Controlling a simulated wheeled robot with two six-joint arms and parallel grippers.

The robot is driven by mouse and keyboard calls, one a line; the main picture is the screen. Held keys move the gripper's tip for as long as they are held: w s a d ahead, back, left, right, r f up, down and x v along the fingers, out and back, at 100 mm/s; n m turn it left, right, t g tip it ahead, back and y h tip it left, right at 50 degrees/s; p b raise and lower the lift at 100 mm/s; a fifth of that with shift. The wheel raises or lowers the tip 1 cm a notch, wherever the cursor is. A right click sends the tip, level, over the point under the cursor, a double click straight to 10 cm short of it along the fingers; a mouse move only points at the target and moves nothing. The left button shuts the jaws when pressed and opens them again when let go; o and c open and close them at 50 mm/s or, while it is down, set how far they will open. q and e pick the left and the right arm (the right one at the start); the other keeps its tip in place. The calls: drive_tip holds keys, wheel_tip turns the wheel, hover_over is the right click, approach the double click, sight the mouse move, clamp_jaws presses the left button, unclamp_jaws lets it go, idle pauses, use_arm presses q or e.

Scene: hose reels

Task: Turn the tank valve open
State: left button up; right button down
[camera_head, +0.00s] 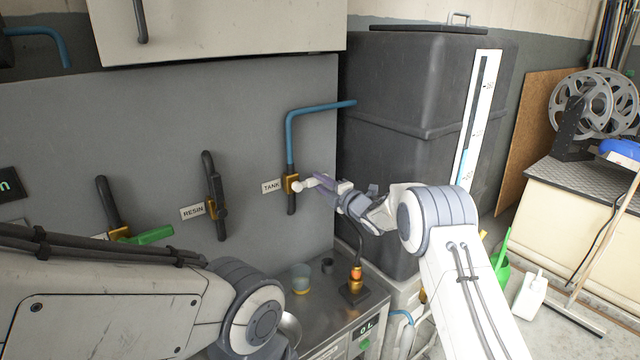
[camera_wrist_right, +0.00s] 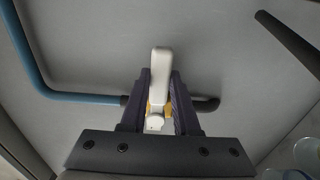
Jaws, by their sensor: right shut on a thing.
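The tank valve has a brass body (camera_head: 291,183) on a vertical pipe, beside the label "TANK" (camera_head: 271,187). Its white lever (camera_wrist_right: 161,75) shows in the right wrist view, lying crosswise to the pipe. My right gripper (camera_head: 316,184) is at the valve. In the right wrist view its dark fingers (camera_wrist_right: 160,100) are shut on the lever from both sides, and the lever's rounded end sticks out past them. The brass body is mostly hidden behind lever and fingers. My left arm comes in from the left; its gripper is not in view.
The blue pipe (camera_head: 289,135) leads from the valve to the dark tank (camera_head: 410,110) with a level gauge (camera_head: 477,120). The resin valve (camera_head: 212,207) and a green-levered valve (camera_head: 150,236) are to the left.

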drive_tip(key=shift+d+f, duration=0.1)
drive_tip(key=shift+b, duration=0.6)
drive_tip(key=s+a+r+n+b, duration=0.4)
drive_tip(key=a+r+n+b, duration=0.1)
drive_tip(key=n+b, duration=1.3)
drive_tip(key=shift+a+r+b, duration=0.35)
drive_tip(key=shift+r+b, duration=0.55)
drive_tip(key=shift+b, duration=0.75)
drive_tip(key=c, duration=0.6)
unclamp_jaws()
drive_tip(key=shift+c, duration=0.2)
